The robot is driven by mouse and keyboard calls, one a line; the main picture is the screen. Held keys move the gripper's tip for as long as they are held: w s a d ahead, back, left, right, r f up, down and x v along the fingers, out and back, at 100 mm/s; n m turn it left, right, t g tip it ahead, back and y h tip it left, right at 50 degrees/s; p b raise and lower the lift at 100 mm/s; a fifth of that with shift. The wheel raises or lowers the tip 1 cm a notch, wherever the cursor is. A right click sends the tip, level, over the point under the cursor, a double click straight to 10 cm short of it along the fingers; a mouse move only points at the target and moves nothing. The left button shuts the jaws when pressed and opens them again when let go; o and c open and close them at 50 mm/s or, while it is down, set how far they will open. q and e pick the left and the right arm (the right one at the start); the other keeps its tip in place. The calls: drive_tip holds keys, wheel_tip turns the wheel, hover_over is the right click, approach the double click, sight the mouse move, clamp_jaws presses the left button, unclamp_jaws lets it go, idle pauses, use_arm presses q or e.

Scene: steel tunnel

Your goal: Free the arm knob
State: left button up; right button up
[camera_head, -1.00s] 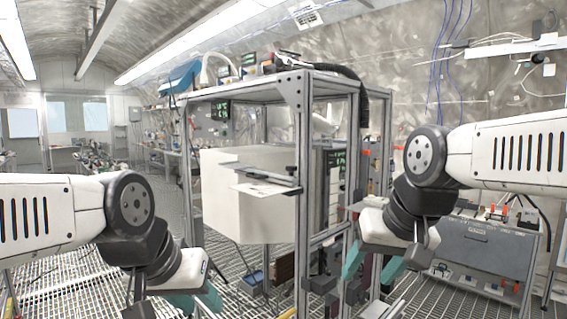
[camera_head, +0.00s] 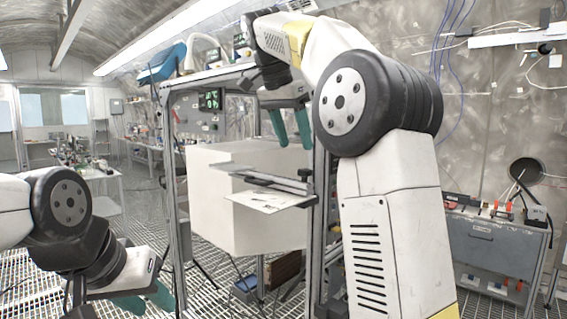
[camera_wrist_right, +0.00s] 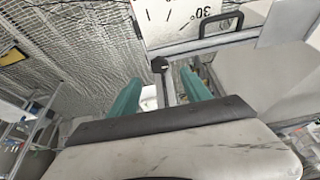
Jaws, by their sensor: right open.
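The small black knob (camera_wrist_right: 159,65) sits on a metal arm (camera_wrist_right: 168,90) beside a white angle-scale plate (camera_wrist_right: 180,20) marked 30°. In the head view the arm (camera_head: 262,180) reaches across the white block's front, with a dark knob-like part (camera_head: 305,174) at its right end. My right gripper (camera_head: 290,128) is open above that end, fingers pointing down. In the right wrist view its teal fingers (camera_wrist_right: 160,92) stand either side of the arm's line, with the knob ahead between them, apart from both. My left gripper (camera_head: 146,299) is low at the left, fingers apart and empty.
The big white block (camera_head: 225,215) stands inside a metal profile frame (camera_head: 173,200). A flat plate (camera_head: 268,201) juts out below the arm. My right arm hides the frame's right side. A grey cabinet (camera_head: 490,250) stands at the right. The floor is open grating.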

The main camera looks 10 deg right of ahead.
sight(303, 170)
drive_tip(key=x, duration=0.7)
drive_tip(key=shift+d+f, duration=0.1)
drive_tip(key=shift+s, duration=0.1)
drive_tip(key=shift+c, duration=0.3)
clamp_jaws()
